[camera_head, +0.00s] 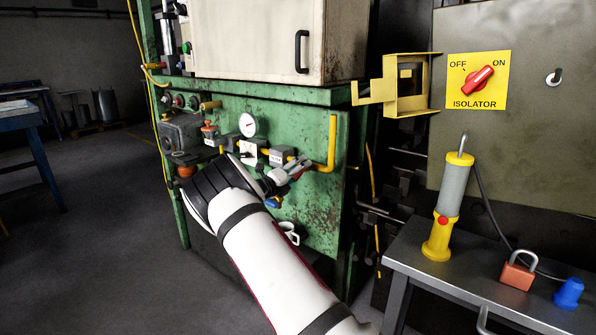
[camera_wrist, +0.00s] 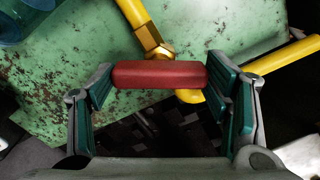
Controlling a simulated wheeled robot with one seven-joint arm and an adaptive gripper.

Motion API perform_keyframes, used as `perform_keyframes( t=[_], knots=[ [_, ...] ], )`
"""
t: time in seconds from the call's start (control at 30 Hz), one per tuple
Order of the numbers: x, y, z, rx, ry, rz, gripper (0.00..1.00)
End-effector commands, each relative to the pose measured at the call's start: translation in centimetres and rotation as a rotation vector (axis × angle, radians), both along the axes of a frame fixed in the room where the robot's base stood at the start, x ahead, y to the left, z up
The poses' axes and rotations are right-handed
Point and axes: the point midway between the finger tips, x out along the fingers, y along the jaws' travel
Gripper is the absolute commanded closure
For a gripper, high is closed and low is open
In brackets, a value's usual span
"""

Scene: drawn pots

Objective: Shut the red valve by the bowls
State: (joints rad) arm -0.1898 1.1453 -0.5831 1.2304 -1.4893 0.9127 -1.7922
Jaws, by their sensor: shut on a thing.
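The red valve handle (camera_wrist: 160,73) lies level across the middle of the wrist view, in front of a brass fitting (camera_wrist: 152,43) on a yellow pipe (camera_wrist: 131,12). My gripper (camera_wrist: 158,82) has a teal-padded finger at each end of the handle and is shut on it. In the head view my gripper (camera_head: 287,176) reaches the green panel, and only a little red shows between its fingers. A blue bowl (camera_head: 272,203) hangs just below it, and an orange bowl (camera_head: 185,171) is further left. The valve body is mostly hidden behind the handle and my gripper.
A round gauge (camera_head: 249,124) and a yellow pipe (camera_head: 332,145) are close to my gripper on the green panel (camera_head: 300,215). A yellow bracket (camera_head: 405,88) juts out at right. The grey bench (camera_head: 440,268) carries a yellow-grey handheld device (camera_head: 449,205), a padlock (camera_head: 517,272) and a blue cup-like piece (camera_head: 569,293).

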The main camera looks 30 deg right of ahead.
Motion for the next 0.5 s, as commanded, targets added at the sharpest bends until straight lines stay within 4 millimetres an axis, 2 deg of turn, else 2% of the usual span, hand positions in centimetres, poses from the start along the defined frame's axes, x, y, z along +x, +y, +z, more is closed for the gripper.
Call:
perform_keyframes(
  t=[0.5],
  knots=[
    [0.03,0.04,-0.02,-0.141,0.387,0.001,0.57]
  ],
)
